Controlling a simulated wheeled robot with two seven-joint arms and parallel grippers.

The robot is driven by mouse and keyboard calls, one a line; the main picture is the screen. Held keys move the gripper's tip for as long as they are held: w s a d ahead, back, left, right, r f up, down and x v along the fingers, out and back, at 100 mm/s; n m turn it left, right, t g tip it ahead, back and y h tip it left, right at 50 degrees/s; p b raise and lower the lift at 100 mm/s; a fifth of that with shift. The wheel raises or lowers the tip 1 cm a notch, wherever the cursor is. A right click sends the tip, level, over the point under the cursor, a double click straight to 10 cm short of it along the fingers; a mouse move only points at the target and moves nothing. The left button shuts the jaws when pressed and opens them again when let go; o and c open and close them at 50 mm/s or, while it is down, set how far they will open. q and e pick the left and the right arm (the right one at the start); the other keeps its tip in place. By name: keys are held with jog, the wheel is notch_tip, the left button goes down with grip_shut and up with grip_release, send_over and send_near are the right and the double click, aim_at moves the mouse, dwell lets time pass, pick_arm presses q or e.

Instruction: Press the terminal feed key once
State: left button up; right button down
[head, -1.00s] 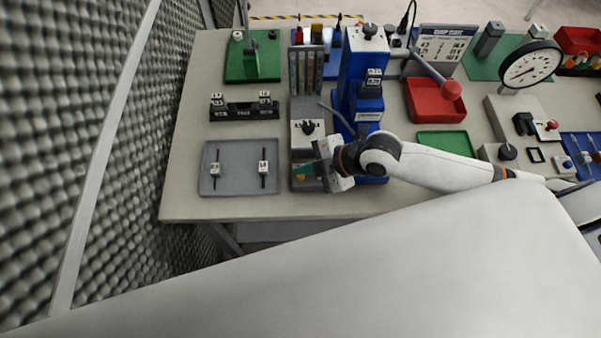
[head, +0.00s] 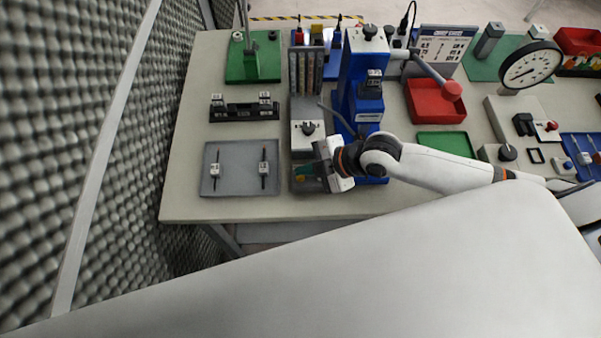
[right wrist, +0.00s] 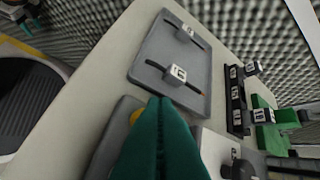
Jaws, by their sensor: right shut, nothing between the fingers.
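A yellow round key (head: 300,178), which looks like the feed key, sits on a low grey housing (head: 304,186) at the table's front edge, right of the grey tray. The key also shows in the right wrist view (right wrist: 136,116), partly hidden behind my fingers. My right gripper (head: 308,171) reaches in from the right with its green fingers over the housing, close to the key. In the right wrist view its fingers (right wrist: 160,105) are pressed together and empty. I cannot tell whether the fingertips touch the key.
A grey tray (head: 211,181) with two labelled tools lies to the left. A grey unit with a dark knob (head: 308,128) stands just behind the housing. A tall blue press (head: 360,60) stands behind my right gripper. The front left tabletop is clear.

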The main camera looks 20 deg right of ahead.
dwell(0.7)
jog(key=shift+f, duration=0.4)
jog(key=shift+f+b, duration=0.5)
jog(key=shift+f, duration=0.1)
dwell(0.5)
jog(key=shift+r, duration=0.1)
jog(key=shift+r+p, duration=0.9)
jog(key=shift+p, duration=0.05)
jog(key=shift+r, duration=0.1)
notch_tip(320, 180, up, 5)
jog(key=p, duration=0.4)
jog(key=shift+p, duration=0.3)
